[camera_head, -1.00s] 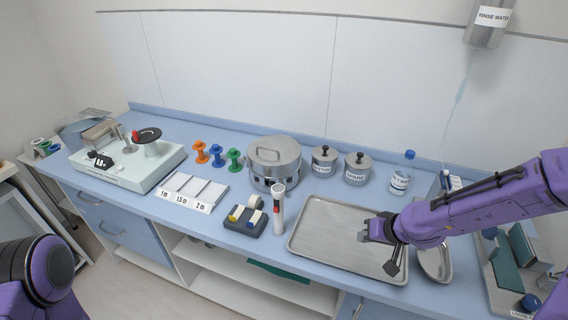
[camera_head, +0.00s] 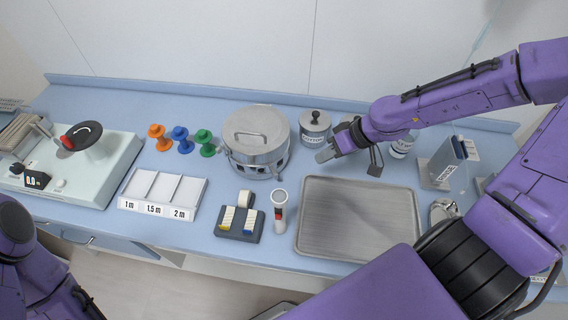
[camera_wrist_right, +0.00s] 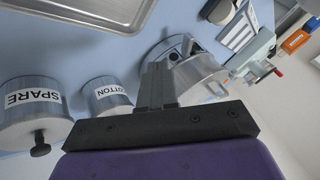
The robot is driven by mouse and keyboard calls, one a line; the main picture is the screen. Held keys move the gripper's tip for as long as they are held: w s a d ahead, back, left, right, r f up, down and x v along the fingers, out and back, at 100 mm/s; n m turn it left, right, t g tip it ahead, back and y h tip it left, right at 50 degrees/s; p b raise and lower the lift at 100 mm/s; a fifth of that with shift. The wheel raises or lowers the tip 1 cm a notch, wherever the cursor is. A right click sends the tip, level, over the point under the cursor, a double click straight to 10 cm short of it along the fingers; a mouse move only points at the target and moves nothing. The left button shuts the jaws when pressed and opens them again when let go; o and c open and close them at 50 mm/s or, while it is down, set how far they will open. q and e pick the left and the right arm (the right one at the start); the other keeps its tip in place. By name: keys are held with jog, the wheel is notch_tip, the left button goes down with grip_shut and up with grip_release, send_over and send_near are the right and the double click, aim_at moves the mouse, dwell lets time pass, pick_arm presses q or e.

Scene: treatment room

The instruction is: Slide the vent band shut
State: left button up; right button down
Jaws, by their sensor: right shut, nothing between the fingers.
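The steel drum (camera_head: 257,142) stands on the blue counter, with a lid and handle on top. Dark vent openings show in the band (camera_head: 255,165) around its lower wall; how far they are covered I cannot tell. In the right wrist view the drum (camera_wrist_right: 200,76) is partly hidden behind my fingers. My right gripper (camera_head: 325,155) is shut and empty, just right of the drum, apart from it as far as I can tell. Its fingers (camera_wrist_right: 158,85) point toward the drum in the wrist view. My left gripper is out of view; only part of the left arm shows.
A cotton jar (camera_head: 314,128) stands behind the gripper. A spare jar (camera_wrist_right: 32,110) shows in the wrist view. An empty steel tray (camera_head: 357,222) lies in front. A tape holder (camera_head: 240,220), an upright tube (camera_head: 279,210) and coloured spools (camera_head: 181,140) stand around the drum.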

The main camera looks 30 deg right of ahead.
aim_at(274, 173)
jog(key=w+f+b, duration=0.1)
jog(key=b, duration=0.1)
jog(key=w+a+f+b, duration=0.1)
jog(key=f+b, duration=0.1)
jog(key=b, duration=0.1)
jog(key=w+a+f+b, duration=0.1)
jog(key=w+b, duration=0.1)
jog(key=b, duration=0.1)
jog(key=shift+a+f, duration=0.1)
jog(key=shift+f, duration=0.3)
jog(key=shift+w+a+f+p, duration=0.25)
jog(key=shift+a+f+p, duration=0.15)
jog(key=shift+a+f, duration=0.8)
jog(key=a, duration=0.1)
jog(key=a+p, duration=0.1)
jog(key=a, duration=0.1)
jog(key=shift+w+a, duration=0.2)
jog(key=shift+w, duration=0.15)
jog(key=shift+a, duration=0.3)
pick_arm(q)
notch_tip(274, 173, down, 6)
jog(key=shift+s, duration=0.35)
pick_arm(e)
jog(key=shift+s, duration=0.15)
